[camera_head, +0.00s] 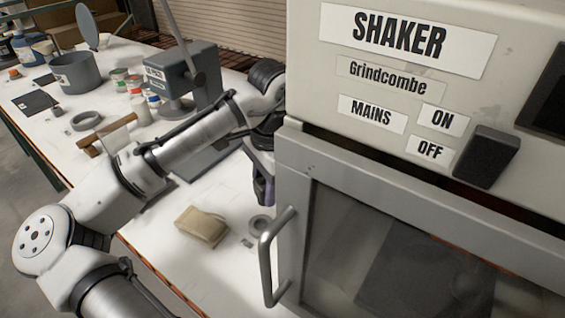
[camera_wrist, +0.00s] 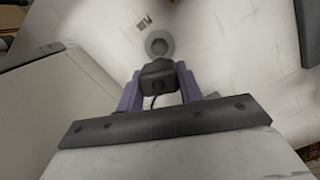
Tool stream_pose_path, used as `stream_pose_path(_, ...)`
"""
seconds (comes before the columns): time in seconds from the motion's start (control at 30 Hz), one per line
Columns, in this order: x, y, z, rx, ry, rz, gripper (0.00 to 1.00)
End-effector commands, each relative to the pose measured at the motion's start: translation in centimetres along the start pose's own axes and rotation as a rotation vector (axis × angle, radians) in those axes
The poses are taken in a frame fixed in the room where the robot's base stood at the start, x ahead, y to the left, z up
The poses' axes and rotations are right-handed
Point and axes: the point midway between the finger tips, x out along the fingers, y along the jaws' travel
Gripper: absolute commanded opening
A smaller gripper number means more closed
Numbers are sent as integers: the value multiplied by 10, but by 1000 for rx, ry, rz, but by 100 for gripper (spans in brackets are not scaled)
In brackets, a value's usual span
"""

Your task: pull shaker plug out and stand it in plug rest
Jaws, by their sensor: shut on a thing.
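My gripper (camera_head: 262,190) shows in the head view beside the shaker's left edge, partly hidden by the cabinet, with its purple fingers pointing down above the bench. In the wrist view my gripper (camera_wrist: 160,90) is shut on the dark, blocky plug (camera_wrist: 158,77). A thin dark cord shows beneath the plug. A round grey rest (camera_head: 261,224) sits on the bench below the gripper, with a small label beside it. The wrist view shows this rest (camera_wrist: 159,39) just beyond the plug, apart from it as far as I can tell. The shaker (camera_head: 420,170) fills the right.
The shaker's door handle (camera_head: 268,255) juts out close to the rest. A tan block (camera_head: 202,227) lies on the white bench to the left. A grey press-like device (camera_head: 183,75), a pot (camera_head: 78,74) and several small jars stand farther back.

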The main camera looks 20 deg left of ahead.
Motion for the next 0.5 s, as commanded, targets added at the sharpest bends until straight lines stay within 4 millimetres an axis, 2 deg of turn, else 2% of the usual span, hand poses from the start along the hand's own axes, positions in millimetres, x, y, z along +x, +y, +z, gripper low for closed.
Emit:
stream_pose_path(0.13,2,3,12,-7,-26,-1,12)
stream_pose_path(0.5,2,4,12,-8,-28,0,12)
